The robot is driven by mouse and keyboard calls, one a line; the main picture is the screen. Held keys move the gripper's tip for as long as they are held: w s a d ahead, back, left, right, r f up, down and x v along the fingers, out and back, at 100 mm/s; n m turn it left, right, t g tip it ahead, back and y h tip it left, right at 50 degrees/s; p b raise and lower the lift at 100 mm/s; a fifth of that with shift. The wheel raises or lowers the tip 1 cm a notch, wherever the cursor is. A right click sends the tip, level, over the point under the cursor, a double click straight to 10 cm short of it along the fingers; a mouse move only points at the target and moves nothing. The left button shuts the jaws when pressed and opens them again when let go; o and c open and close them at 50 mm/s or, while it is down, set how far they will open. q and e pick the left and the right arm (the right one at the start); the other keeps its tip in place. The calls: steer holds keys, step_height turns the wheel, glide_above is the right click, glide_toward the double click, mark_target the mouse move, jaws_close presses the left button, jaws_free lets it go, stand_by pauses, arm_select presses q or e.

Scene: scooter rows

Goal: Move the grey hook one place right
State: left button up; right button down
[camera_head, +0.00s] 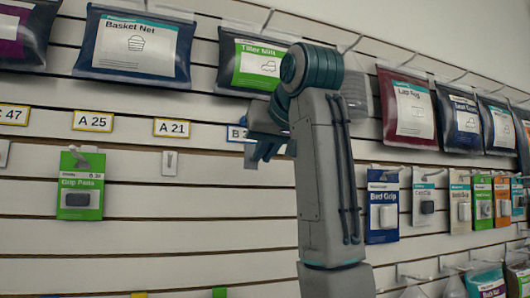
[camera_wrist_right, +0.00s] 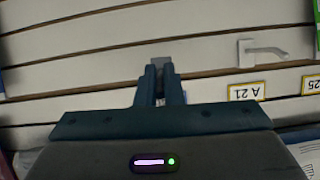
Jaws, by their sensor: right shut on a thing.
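My right gripper (camera_head: 258,152) is at the slatted wall, just under a partly hidden label starting with B (camera_head: 237,134). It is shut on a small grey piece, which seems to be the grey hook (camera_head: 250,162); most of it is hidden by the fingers. In the right wrist view, the grey piece (camera_wrist_right: 162,66) shows between and beyond the fingertips (camera_wrist_right: 161,88). I cannot tell whether it touches the wall. A pale empty hook (camera_head: 170,163) hangs under the A 21 label (camera_head: 172,128); it also shows in the wrist view (camera_wrist_right: 262,52). My left gripper is not in view.
A green grip pack (camera_head: 80,186) hangs at left. A blue Bird Grip pack (camera_head: 383,206) and several small packs hang right of my arm. Large bags, such as Basket Net (camera_head: 135,48) and Tiller Mitt (camera_head: 258,64), hang above. The slats below the gripper are bare.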

steer(key=w+d, duration=0.2)
steer(key=d, duration=0.6)
steer(key=w+d+p, duration=0.1)
steer(key=w+d, duration=0.2)
steer(key=d, duration=0.5)
steer(key=shift+f, duration=0.2)
stand_by(1.3)
steer(key=shift+w, duration=0.1)
steer(key=shift+n, duration=0.3)
steer(key=shift+w+a+p, duration=0.25)
steer(key=shift+w+p, duration=0.4)
steer(key=shift+w, duration=0.2)
steer(key=shift+w+a+p, duration=0.25)
steer(key=shift+w+p, duration=0.4)
steer(key=shift+w, duration=0.25)
steer(key=shift+w+a+p, duration=0.25)
steer(key=shift+w+p, duration=0.4)
steer(key=shift+w, duration=0.2)
stand_by(1.9)
